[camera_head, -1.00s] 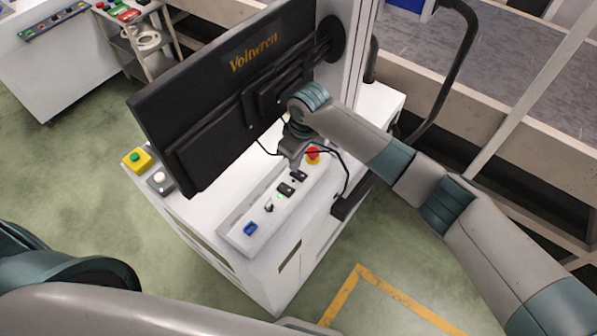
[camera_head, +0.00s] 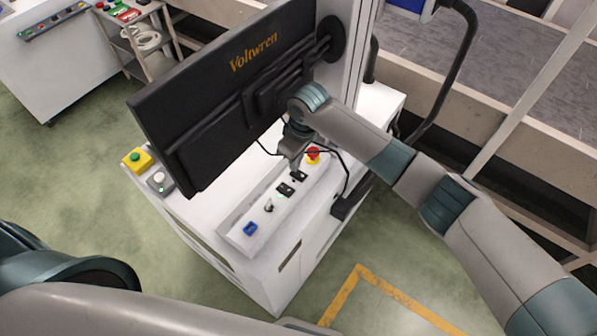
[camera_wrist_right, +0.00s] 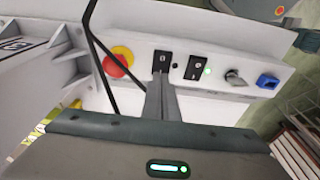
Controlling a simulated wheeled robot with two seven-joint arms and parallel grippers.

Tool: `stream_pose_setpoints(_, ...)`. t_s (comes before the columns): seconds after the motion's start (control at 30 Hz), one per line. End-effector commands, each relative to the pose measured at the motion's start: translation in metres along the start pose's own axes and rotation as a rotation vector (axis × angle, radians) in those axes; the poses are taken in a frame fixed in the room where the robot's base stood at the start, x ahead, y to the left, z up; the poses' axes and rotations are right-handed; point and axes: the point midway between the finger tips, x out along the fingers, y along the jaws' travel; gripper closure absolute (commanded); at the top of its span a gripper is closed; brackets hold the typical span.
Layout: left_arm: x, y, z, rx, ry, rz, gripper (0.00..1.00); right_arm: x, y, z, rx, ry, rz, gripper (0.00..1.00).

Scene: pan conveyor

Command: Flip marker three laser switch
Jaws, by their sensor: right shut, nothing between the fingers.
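A white control strip (camera_head: 236,233) on the white cabinet carries two black rocker switches. The rocker nearer the red button (camera_head: 302,176) is at my right gripper's tips; it also shows in the wrist view (camera_wrist_right: 163,60). The other rocker (camera_head: 285,190) sits beside it, and in the wrist view (camera_wrist_right: 197,67) a lit green lamp (camera_wrist_right: 208,71) is next to it. No label telling which is marker three is readable. My right gripper (camera_head: 296,171) is shut and empty, its fingertips (camera_wrist_right: 160,82) over the lower edge of the first rocker; contact is unclear. My left gripper is out of view.
A red mushroom button on yellow (camera_head: 313,155) sits close to the right gripper. A key switch (camera_head: 269,206) and blue switch (camera_head: 250,228) lie along the strip. A black monitor (camera_head: 225,95) overhangs the cabinet. A black cable (camera_head: 340,165) loops beside the gripper.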

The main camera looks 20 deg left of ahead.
Motion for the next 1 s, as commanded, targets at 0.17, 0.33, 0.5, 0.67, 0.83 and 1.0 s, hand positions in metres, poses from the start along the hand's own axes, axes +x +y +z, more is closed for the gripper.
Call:
stream_pose_setpoints(0.17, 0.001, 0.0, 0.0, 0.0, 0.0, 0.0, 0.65, 0.002, 0.0, 0.0, 0.0, 0.0, 0.0, 1.0)
stream_pose_setpoints(0.33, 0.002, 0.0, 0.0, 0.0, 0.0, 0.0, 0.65, 0.004, 0.0, 0.001, 0.0, 0.0, 0.0, 1.0)
stream_pose_setpoints(0.5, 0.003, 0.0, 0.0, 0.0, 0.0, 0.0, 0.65, 0.006, 0.0, 0.001, 0.0, 0.0, 0.0, 1.0)
stream_pose_setpoints(0.67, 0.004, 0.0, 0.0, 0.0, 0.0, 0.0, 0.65, 0.008, 0.0, 0.001, 0.0, 0.0, 0.0, 1.0)
stream_pose_setpoints(0.83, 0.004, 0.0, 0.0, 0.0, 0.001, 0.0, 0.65, 0.01, 0.0, 0.001, 0.0, 0.0, 0.0, 1.0)
stream_pose_setpoints(1.0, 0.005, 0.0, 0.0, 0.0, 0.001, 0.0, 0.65, 0.012, 0.0, 0.002, 0.0, 0.0, 0.0, 1.0)
